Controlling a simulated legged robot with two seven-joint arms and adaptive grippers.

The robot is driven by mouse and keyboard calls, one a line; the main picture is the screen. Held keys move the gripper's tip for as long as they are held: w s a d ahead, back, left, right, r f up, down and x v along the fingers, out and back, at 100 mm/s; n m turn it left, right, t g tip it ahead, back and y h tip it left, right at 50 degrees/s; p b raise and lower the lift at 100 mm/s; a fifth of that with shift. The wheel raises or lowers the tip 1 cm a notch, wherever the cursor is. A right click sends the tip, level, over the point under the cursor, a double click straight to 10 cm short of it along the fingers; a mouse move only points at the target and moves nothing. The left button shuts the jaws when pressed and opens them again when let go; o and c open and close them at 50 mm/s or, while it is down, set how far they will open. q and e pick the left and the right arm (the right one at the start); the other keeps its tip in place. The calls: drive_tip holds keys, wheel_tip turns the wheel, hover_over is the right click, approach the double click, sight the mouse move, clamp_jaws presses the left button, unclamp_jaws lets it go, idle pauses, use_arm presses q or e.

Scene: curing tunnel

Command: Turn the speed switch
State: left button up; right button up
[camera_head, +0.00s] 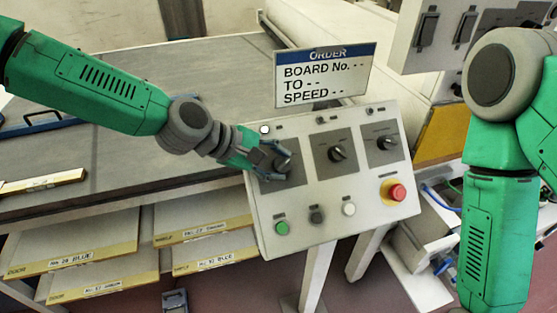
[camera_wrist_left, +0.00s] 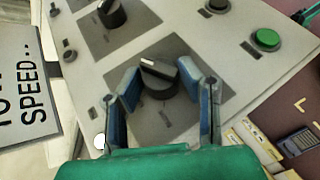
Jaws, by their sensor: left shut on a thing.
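A grey sloping control panel (camera_head: 330,190) carries three black rotary switches in its upper row. The left switch is mostly hidden by my left gripper (camera_head: 272,158) in the head view. The wrist view shows this switch (camera_wrist_left: 159,76), a black knob with a white mark, between the blue-padded fingers of my left gripper (camera_wrist_left: 158,88), which is shut on it. The middle switch (camera_head: 337,153) and right switch (camera_head: 384,143) stand free. The labels are too small to read, so I cannot tell which is the speed switch. My right gripper is out of view.
An order sign (camera_head: 322,78) stands behind the panel, with "SPEED - -" on it. Below the switches are a green button (camera_head: 282,228), a black button (camera_head: 316,216), a white button (camera_head: 349,209) and a red stop button (camera_head: 397,192). Shelves with labelled boards (camera_head: 90,245) are lower left.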

use_arm(q)
drive_tip(key=shift+s+f, duration=0.1)
drive_tip(key=shift+f, duration=0.1)
drive_tip(key=o, duration=1.1)
drive_tip(key=shift+o, duration=0.2)
drive_tip(key=shift+r, duration=0.1)
drive_tip(key=shift+a, duration=0.15)
drive_tip(key=shift+a+r, duration=0.2)
drive_tip(key=shift+r, duration=0.1)
drive_tip(key=v, duration=1.1)
drive_tip(key=shift+f, duration=0.15)
